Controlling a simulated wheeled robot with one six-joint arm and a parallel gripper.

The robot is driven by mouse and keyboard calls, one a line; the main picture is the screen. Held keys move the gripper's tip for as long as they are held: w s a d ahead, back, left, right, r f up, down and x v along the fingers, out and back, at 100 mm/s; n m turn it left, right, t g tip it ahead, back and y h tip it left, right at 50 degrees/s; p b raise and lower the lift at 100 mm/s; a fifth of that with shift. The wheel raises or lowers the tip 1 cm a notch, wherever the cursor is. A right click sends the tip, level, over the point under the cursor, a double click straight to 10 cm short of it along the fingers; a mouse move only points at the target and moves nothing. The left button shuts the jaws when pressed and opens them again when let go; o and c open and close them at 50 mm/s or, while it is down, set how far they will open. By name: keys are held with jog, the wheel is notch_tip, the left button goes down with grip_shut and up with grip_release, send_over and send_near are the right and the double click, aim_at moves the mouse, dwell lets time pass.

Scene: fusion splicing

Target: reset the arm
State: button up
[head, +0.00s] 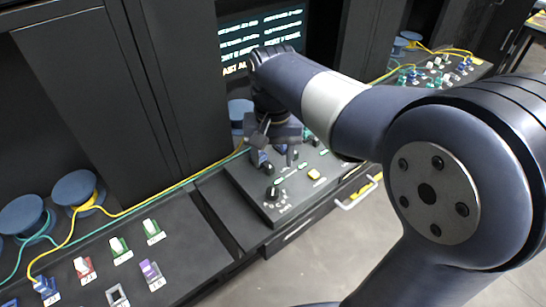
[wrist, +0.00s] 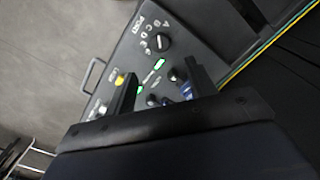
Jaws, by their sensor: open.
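My arm reaches in from the right of the head view and bends down over a dark control panel (head: 240,182). My gripper (head: 274,152) hangs above the panel with its two fingers apart. In the wrist view, my gripper (wrist: 160,75) shows two dark fingers with the panel's knobs and lit green labels between and beyond them. I see nothing clearly held. A blue part (wrist: 186,90) shows near the right finger; whether it touches the finger cannot be told. A rotary knob (wrist: 163,42) and a yellow button (wrist: 119,80) are on the panel.
A screen (head: 262,42) stands behind the panel. Left are blue spools (head: 73,188) with yellow and green cables, and a bench of coloured connectors (head: 122,250). More connectors (head: 438,72) sit at the upper right. A metal handle (head: 356,196) juts from the front. Grey floor lies in front.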

aim_at(273, 191)
notch_tip(273, 191, down, 11)
dwell(0.6)
jog(key=shift+r, duration=0.1)
